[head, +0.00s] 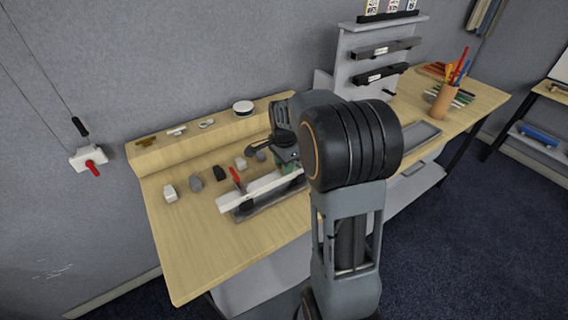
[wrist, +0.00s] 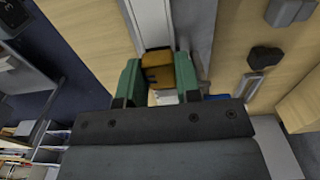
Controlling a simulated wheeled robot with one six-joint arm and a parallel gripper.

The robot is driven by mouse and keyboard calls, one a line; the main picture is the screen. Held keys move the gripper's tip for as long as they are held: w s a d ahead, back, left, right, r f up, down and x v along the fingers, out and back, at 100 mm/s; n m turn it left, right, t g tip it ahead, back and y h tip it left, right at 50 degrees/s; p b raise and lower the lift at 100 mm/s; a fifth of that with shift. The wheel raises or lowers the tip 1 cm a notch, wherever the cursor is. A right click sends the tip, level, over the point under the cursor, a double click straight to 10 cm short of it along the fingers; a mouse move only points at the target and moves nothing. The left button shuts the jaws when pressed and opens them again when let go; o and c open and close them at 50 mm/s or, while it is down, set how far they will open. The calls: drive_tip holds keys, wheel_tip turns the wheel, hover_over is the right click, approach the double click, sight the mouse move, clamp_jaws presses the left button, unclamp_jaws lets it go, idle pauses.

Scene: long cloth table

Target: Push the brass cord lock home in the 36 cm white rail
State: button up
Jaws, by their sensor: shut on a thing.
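The white rail (head: 262,190) lies in a dark holder on the table, with a red lever (head: 236,176) beside it. In the wrist view the white rail (wrist: 149,25) runs away from me toward the top edge. The brass cord lock (wrist: 157,69) is a brown-gold block between my green fingers, in line with the rail and at its near end. My gripper (wrist: 158,80) is shut on it. How far the lock sits inside the rail I cannot tell. In the head view my gripper (head: 288,165) is at the rail's far right end, and my arm hides the lock.
Several small parts, including a white one (head: 170,192) and a black one (head: 219,173), lie behind the rail. A wooden ledge (head: 190,145) along the wall holds small fittings and a round tin (head: 243,107). A pencil cup (head: 446,100) stands at right. The table's front left is clear.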

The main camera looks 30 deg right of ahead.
drive_tip(key=shift+f+b, duration=0.3)
drive_tip(key=shift+f, duration=0.2)
drive_tip(key=o, duration=1)
wheel_tip(320, 180, up, 14)
drive_tip(key=shift+f, duration=0.1)
drive_tip(key=s+a+f+n+t, duration=0.1)
drive_tip(key=s+a+f+n, duration=0.1)
drive_tip(key=s+n, duration=0.3)
drive_tip(key=s+a+f+n+t, duration=0.1)
drive_tip(key=s+a+f+n, duration=0.1)
drive_tip(key=s+a+n, duration=0.2)
drive_tip(key=s+a+f+n+t, duration=0.1)
drive_tip(key=s+a+f+n, duration=0.2)
drive_tip(key=s+n, duration=0.4)
drive_tip(key=shift+a+n+t, duration=0.1)
drive_tip(key=shift+n+t, duration=0.2)
drive_tip(key=shift+t, duration=0.1)
